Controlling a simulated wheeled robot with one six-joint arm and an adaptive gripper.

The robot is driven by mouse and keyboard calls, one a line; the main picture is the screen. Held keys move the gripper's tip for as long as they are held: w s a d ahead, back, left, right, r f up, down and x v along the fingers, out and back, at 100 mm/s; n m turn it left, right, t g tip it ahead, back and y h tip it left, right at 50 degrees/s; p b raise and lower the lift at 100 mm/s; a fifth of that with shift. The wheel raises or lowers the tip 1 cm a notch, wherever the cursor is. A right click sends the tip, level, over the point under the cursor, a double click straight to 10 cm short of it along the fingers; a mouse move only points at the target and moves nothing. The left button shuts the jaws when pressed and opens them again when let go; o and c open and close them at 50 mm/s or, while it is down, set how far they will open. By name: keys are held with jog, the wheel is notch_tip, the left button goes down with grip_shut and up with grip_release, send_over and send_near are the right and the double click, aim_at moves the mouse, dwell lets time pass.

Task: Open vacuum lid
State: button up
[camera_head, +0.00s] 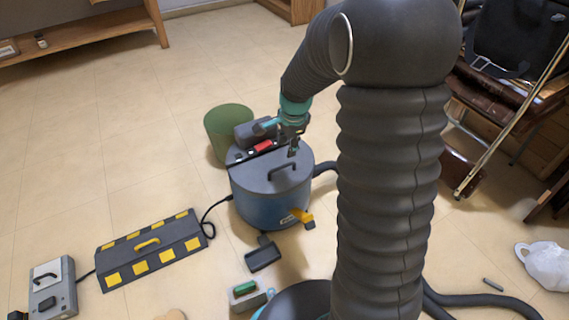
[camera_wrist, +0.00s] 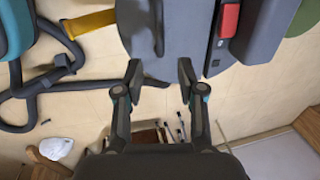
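The vacuum (camera_head: 267,205) is a blue drum on the floor with a flat grey lid (camera_head: 260,182). The lid looks closed. A dark arched handle (camera_head: 284,166) stands on the lid. A yellow-orange latch (camera_head: 299,215) is on the drum's front side. My gripper (camera_head: 292,151) is just above the far part of the lid, near the handle. In the wrist view my gripper (camera_wrist: 160,76) is open with nothing between its fingers. The lid (camera_wrist: 185,40) and the dark handle (camera_wrist: 151,22) lie ahead of the fingertips. I cannot tell whether any finger touches the lid.
A dark motor box with a red switch (camera_head: 262,146) sits at the lid's back. A green bin (camera_head: 226,118) stands behind. A dark tray (camera_head: 263,256) is in front. A hose runs right.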

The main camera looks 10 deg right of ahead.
aim_at(284, 166)
jog(key=f, duration=0.3)
jog(key=w+f+b, duration=0.1)
jog(key=f, duration=0.5)
jog(key=shift+w+a+f, duration=0.15)
jog(key=shift+w+a, duration=0.1)
jog(key=shift+w, duration=0.15)
grip_shut()
